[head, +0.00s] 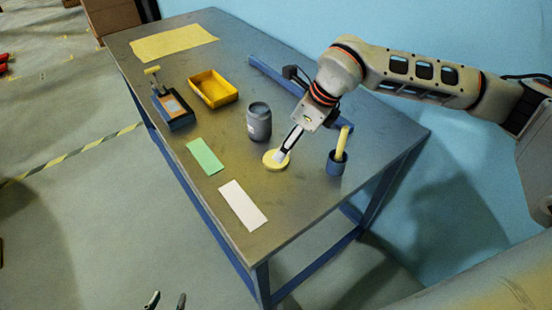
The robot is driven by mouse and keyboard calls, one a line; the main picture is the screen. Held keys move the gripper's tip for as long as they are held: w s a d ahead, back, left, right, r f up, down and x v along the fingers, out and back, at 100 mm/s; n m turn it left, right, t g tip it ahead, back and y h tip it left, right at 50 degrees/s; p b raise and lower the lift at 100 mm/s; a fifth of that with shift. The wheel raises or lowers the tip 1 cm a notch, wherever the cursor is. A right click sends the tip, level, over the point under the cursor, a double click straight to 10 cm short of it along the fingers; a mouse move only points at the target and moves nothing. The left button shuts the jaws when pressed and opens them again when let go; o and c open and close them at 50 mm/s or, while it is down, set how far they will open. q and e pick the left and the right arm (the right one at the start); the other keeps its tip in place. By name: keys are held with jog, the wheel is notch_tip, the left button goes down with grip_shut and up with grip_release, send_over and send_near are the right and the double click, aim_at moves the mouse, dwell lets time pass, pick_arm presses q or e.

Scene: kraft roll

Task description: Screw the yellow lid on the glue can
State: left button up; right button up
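The yellow lid (269,160) is a flat round disc on or just above the grey table top; I cannot tell which. The dark grey glue can (259,122) stands upright behind it and to the left, its top dark with no yellow lid on it. My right gripper (281,156) comes from the right and points down, its fingertips at the lid. I see it edge-on, so its grip is unclear. My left gripper (167,300) shows only as two separated fingertips at the bottom edge, away from the table; it is open with nothing visible between them.
A blue cup (337,168) with a yellow handle stands right of the lid. Green (205,156) and white (243,205) sheets lie left and in front. A yellow tray (214,88), a blue box (174,110) and a yellow sheet (174,43) lie farther back. A blue bar (275,75) lies behind the can.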

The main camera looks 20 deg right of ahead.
aim_at(270, 164)
jog(key=shift+x, duration=1)
jog(key=shift+a, duration=0.1)
jog(key=x, duration=0.5)
jog(key=shift+w+a, duration=0.1)
jog(key=shift+a, duration=0.1)
jog(key=c, duration=0.9)
